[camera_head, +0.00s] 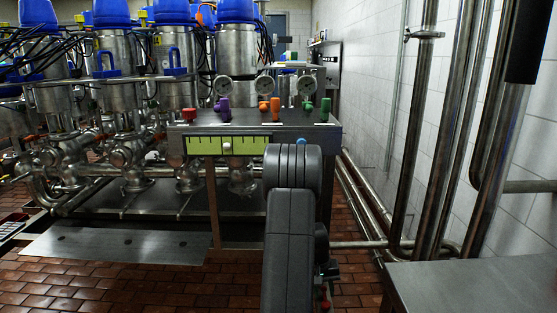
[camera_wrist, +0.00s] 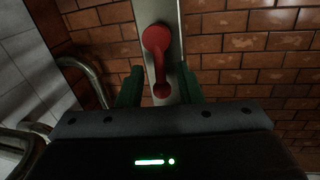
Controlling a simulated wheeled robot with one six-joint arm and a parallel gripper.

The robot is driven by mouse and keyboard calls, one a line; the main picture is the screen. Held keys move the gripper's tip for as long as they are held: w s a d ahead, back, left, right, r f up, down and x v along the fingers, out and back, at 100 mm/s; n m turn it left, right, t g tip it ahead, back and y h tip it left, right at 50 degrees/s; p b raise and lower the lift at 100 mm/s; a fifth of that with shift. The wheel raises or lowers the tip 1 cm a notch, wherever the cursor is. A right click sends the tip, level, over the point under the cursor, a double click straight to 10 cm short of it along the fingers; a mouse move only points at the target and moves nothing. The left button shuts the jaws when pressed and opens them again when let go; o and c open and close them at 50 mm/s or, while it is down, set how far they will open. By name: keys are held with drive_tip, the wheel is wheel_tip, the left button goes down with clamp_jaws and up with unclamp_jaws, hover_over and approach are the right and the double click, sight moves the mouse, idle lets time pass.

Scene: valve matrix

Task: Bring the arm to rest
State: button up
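My arm (camera_head: 290,220) reaches forward and down in the head view. My gripper (camera_wrist: 160,84) shows in the wrist view as two dark green fingers that stand apart. A red handle with a round knob (camera_wrist: 157,40) is on a metal strip (camera_wrist: 168,12) beyond the fingers. Its lower end lies between the fingertips in the picture, with a visible gap on both sides; I cannot tell the depth between them. In the head view my gripper is mostly hidden behind the arm; only small green and red parts show beside it.
A metal bench (camera_head: 252,130) with gauges, coloured knobs and a yellow-green scale (camera_head: 228,146) stands ahead. Steel valves with blue tops (camera_head: 112,12) are at left. Vertical pipes (camera_head: 415,130) run along the right wall. A grey tabletop (camera_head: 475,285) is at lower right. Brick floor lies below.

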idle(0.3)
wheel_tip(320, 180, up, 14)
drive_tip(key=a+p, duration=0.3)
drive_tip(key=p, duration=0.2)
drive_tip(key=d+f+b, duration=0.1)
drive_tip(key=f, duration=0.3)
drive_tip(key=d+f+b, duration=0.1)
drive_tip(key=f+b, duration=0.1)
drive_tip(key=f, duration=0.3)
drive_tip(key=f+b, duration=0.2)
drive_tip(key=f, duration=0.2)
drive_tip(key=shift+d+f, duration=0.3)
drive_tip(key=shift+d, duration=0.1)
drive_tip(key=shift+f, duration=0.3)
drive_tip(key=shift+s+a+r+n+t, duration=0.1)
drive_tip(key=shift+a+n+t, duration=0.1)
drive_tip(key=shift+n, duration=0.6)
drive_tip(key=shift+s+a+r+n+t, duration=0.1)
drive_tip(key=shift+a+n, duration=0.05)
drive_tip(key=shift+n, duration=0.65)
